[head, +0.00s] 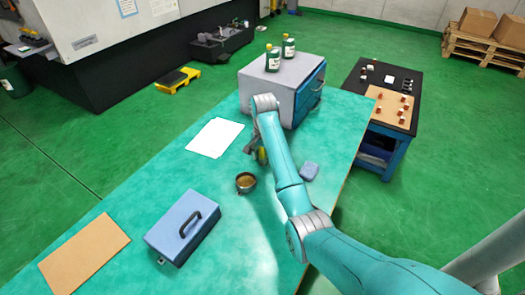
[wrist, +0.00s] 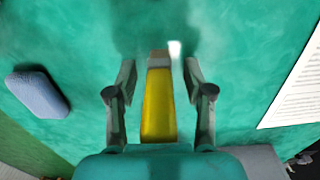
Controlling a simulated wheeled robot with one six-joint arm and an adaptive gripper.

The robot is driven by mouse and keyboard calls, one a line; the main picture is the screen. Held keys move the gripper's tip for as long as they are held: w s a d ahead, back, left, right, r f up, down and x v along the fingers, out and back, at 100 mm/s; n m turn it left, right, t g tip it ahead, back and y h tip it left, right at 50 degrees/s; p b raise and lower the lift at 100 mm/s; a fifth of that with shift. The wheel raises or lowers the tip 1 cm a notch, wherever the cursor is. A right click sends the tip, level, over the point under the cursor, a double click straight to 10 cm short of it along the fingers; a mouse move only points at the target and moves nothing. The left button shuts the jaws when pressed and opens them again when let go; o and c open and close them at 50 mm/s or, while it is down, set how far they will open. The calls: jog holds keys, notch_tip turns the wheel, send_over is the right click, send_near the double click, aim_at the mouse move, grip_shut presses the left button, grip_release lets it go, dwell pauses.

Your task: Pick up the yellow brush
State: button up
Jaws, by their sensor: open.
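The yellow brush (wrist: 158,105) shows in the wrist view between the two fingers of my gripper (wrist: 160,72). Its yellow handle runs up the picture to a grey-brown band at the far end. The fingers are open, with a gap visible on each side of the brush. In the head view my gripper (head: 255,148) is low over the teal table, in front of the grey cabinet. A small yellow patch of the brush (head: 262,156) shows beside it there; my arm and gripper hide the rest.
A blue sponge (head: 309,171) lies right of my gripper and white paper (head: 214,137) left of it. The grey cabinet (head: 258,88) stands behind.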

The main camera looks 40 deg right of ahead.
grip_shut()
dwell(0.3)
